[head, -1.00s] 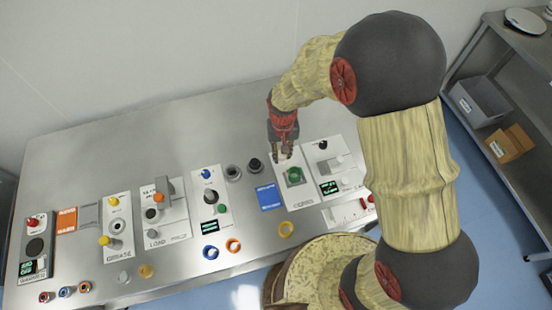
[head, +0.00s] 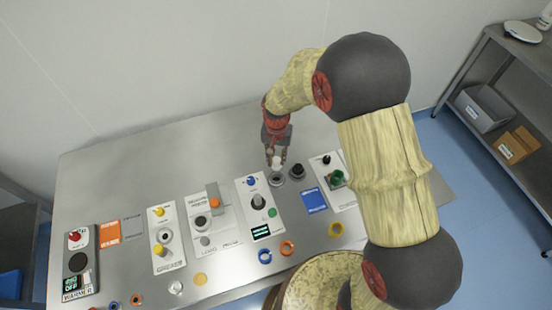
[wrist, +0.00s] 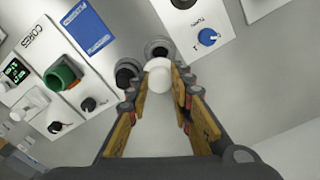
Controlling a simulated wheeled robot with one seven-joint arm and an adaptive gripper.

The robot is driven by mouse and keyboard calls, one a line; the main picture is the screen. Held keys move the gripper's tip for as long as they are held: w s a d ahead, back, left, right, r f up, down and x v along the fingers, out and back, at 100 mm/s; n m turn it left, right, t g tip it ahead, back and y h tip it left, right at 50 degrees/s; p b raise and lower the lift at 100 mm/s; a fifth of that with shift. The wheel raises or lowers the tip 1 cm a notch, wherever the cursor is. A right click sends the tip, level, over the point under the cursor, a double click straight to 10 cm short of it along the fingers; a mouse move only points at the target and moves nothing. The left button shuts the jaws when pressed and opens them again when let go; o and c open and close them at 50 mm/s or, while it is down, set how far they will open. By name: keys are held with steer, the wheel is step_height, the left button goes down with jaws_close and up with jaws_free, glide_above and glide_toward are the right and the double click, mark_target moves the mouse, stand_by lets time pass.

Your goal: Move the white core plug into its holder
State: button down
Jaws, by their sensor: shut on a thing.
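My gripper (head: 276,161) is shut on the white core plug (wrist: 159,76), which sits between the two fingertips. The plug also shows in the head view as a small white shape (head: 277,163). It is just above a round grey ring-shaped holder (head: 277,179) on the bench. In the wrist view this holder (wrist: 158,47) is partly hidden behind the plug. I cannot tell whether plug and holder touch. A similar black holder (head: 297,171) stands close on the right; in the wrist view it is the dark ring (wrist: 126,77) left of the plug.
A panel with a blue knob (head: 251,182) stands left of the holders. A blue card (head: 313,200) and the CORES panel with a green part (head: 337,179) are to the right. Blue and orange rings lie near the bench's front. Bare steel bench (head: 130,175) lies behind the panels.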

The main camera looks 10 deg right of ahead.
steer(key=shift+a, duration=0.15)
steer(key=shift+f+b, duration=1.6)
steer(key=shift+f, duration=1.2)
steer(key=shift+f+b, duration=1.1)
steer(key=shift+f, duration=1.05)
stand_by(0.6)
steer(key=c, duration=1.5)
jaws_free()
step_height(320, 180, up, 12)
